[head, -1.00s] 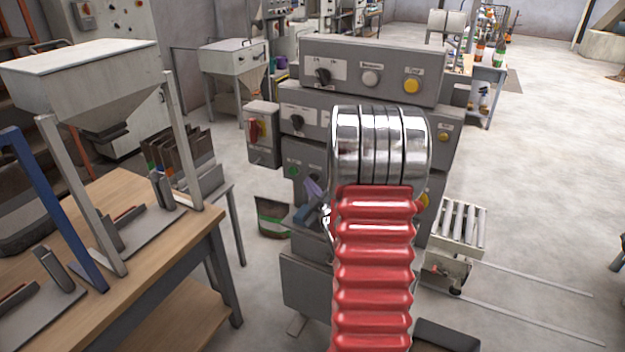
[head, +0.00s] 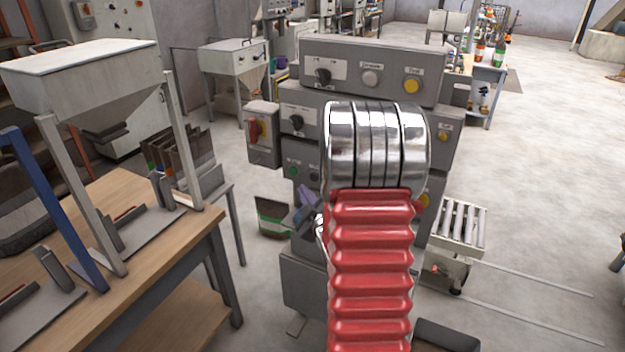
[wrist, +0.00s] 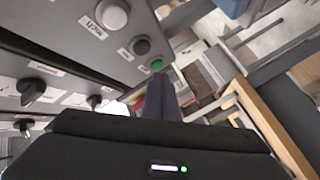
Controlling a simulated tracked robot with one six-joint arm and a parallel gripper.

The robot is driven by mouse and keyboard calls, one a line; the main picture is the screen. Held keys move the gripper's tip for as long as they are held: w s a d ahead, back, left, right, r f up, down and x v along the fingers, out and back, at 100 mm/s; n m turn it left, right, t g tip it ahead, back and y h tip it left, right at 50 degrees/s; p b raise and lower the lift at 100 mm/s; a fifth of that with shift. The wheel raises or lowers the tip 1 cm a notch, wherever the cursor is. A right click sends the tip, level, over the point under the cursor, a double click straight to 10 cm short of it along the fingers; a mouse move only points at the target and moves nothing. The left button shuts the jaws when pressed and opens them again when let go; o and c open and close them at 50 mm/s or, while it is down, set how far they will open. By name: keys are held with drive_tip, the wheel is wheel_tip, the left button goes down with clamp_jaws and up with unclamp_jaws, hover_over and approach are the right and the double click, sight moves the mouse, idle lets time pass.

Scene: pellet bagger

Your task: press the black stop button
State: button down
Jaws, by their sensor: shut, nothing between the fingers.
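In the wrist view a dark button (wrist: 140,46) sits on the grey panel between a large white button (wrist: 112,14) and a green button (wrist: 156,65). Its small label is not readable. In the head view a dark button (head: 314,173) shows right of the green button (head: 292,171), close to my arm. My gripper (wrist: 160,78) is shut and empty, its purplish fingers together. In the wrist view the fingertips lie just below the green button, and the dark button is farther up and left. I see no clear contact. In the head view my gripper (head: 306,196) is partly hidden by my arm.
Black rotary knobs (wrist: 31,91) stick out of the panel. A box with a red switch (head: 257,130) juts out at the machine's left. A wooden workbench (head: 175,275) stands at the left, and a roller conveyor (head: 462,224) at the right. Open floor lies right.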

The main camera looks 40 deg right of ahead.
drive_tip(key=shift+s+a, duration=0.2)
drive_tip(key=shift+a, duration=0.4)
drive_tip(key=shift+s+a, duration=0.2)
drive_tip(key=shift+a, duration=0.35)
